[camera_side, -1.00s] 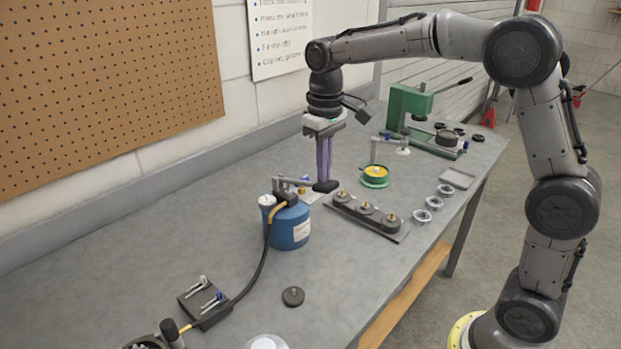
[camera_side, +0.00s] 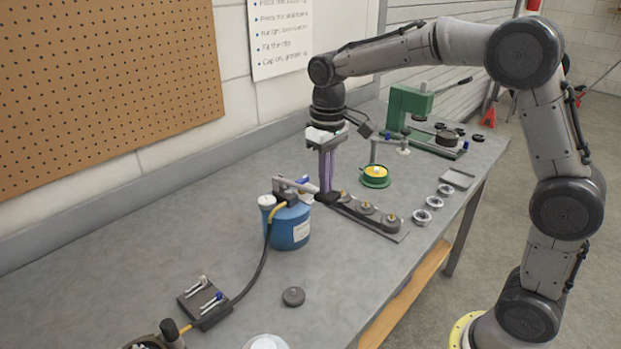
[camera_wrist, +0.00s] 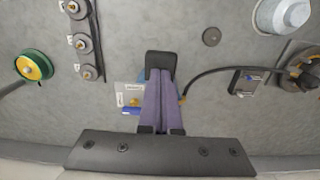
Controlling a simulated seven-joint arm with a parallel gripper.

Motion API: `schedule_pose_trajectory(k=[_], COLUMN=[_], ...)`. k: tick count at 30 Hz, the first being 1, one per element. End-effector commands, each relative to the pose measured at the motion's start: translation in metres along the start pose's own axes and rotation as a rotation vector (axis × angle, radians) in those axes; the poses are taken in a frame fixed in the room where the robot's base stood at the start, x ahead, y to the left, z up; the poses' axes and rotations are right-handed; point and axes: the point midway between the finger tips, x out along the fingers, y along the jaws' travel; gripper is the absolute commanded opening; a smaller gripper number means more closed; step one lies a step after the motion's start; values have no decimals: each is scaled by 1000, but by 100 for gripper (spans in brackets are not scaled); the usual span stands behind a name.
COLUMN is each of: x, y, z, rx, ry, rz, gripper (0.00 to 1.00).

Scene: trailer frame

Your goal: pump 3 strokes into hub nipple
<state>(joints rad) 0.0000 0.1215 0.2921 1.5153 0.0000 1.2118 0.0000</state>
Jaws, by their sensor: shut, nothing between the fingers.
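The blue grease pump (camera_side: 290,225) stands on the bench, its grey lever (camera_side: 297,185) reaching right to a black pad (camera_side: 328,197). My gripper (camera_side: 326,190) points down with its purple fingers shut and empty, the tips at the pad and seemingly pressing on it. In the wrist view, the pad (camera_wrist: 160,62) shows just past the fingertips (camera_wrist: 157,82), and the fingers hide most of the pump. A black hose (camera_side: 262,265) runs from the pump to the hub (camera_side: 148,342) at the lower left, cut by the frame. The nipple itself is too small to make out.
A rack (camera_side: 362,213) with several dark round parts lies right of the pump, near the pad. Behind it are a green-yellow spool (camera_side: 375,178) and a green press (camera_side: 410,103). A bolt tray (camera_side: 203,302) and dark cap (camera_side: 293,296) lie in front.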

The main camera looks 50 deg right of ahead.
Motion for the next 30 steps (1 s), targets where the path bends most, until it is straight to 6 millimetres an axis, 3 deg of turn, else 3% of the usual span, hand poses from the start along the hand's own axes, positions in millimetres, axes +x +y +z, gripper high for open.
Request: schedule_pose_trajectory(k=[18,30], x=[23,26], y=[0,0], z=[4,4], rx=[0,0], ry=[-3,-4], rz=[0,0], gripper=[0,0])
